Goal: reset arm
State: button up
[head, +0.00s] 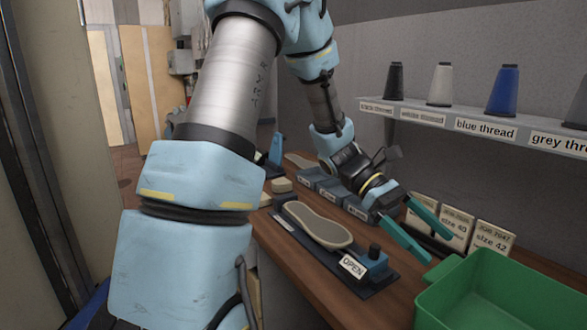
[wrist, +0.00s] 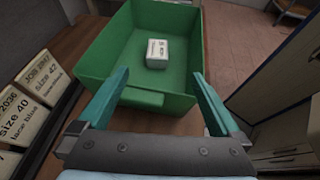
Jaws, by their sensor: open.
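My gripper (head: 424,236) is open, with its two teal fingers spread apart above the bench. In the head view it hangs between the sole-shaped piece on its base and the green bin (head: 452,268). In the wrist view the gripper (wrist: 158,100) points toward the green bin (wrist: 187,80), with nothing between the fingers. A small white labelled box (wrist: 156,54) lies inside the bin. In the head view the bin's inside looks empty where I can see it.
A sole-shaped piece (head: 318,224) lies on a dark base with an OPEN label (head: 353,266). Job cards (head: 490,243) stand by the wall. A shelf (head: 455,117) above holds thread cones, including a blue one (head: 503,90). Grey labelled blocks (head: 330,193) sit behind. Floor shows beyond the bin.

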jog(key=w+a+f+m+t+y, duration=0.2)
jog(key=a+m+t, duration=0.1)
jog(key=a, duration=0.6)
jog(key=w+a+f+m+t+y, duration=0.1)
jog(key=w+a+m+t+y, duration=0.1)
jog(key=a, duration=0.8)
jog(key=w+a+f+m+t+y, duration=0.2)
jog(key=a+t, duration=0.4)
jog(key=a, duration=0.4)
jog(key=shift+w+a+f+m+t+y, duration=0.15)
jog(key=shift+w+f+m+t+y, duration=0.25)
jog(key=shift+m+y, duration=0.75)
